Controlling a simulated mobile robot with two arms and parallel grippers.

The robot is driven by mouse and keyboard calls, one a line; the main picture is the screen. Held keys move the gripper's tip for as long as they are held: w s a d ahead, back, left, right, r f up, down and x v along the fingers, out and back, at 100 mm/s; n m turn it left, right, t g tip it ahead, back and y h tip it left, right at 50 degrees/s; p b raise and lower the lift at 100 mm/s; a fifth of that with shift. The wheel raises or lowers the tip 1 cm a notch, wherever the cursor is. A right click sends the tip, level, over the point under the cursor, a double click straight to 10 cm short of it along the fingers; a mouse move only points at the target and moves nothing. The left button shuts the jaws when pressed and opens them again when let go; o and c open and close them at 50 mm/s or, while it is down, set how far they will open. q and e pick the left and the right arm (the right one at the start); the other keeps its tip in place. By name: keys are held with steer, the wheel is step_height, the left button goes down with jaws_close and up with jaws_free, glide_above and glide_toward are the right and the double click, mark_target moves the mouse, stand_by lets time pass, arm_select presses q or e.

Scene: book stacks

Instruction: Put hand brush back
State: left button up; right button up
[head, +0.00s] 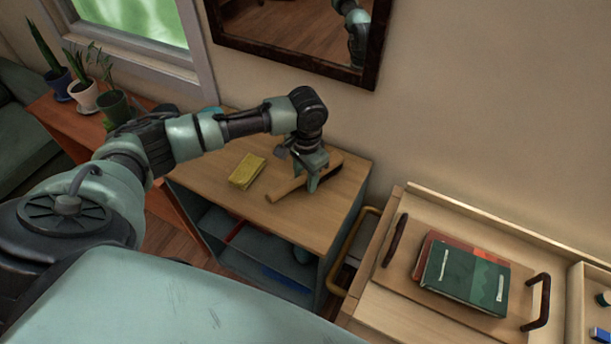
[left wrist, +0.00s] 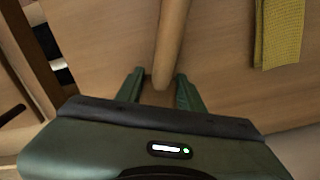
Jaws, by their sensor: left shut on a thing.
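The hand brush (head: 287,190) is a light wooden piece with a long handle, at the right part of the small wooden cabinet's top (head: 290,231). My left gripper (head: 313,182) comes down over it from above and is shut on it. In the left wrist view the handle (left wrist: 172,40) runs between the fingers of my left gripper (left wrist: 160,76), its rounded end near them. The gripper hides part of the brush, and its bristles do not show. I cannot tell whether it touches the top. My right gripper is out of view.
A folded yellow cloth (head: 247,170) lies left of the brush. Right of the cabinet stands a wooden cart with a dark-handled tray (head: 404,274) bearing a green book (head: 465,274) on a red one. Potted plants (head: 84,95) stand at left. A dark-framed mirror (head: 290,62) hangs behind.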

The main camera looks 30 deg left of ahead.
mark_target(306, 176)
arm_select(q)
steer(key=o, duration=1.2)
step_height(306, 176, up, 12)
steer(key=shift+r+b, duration=0.1)
steer(key=shift+b, duration=0.55)
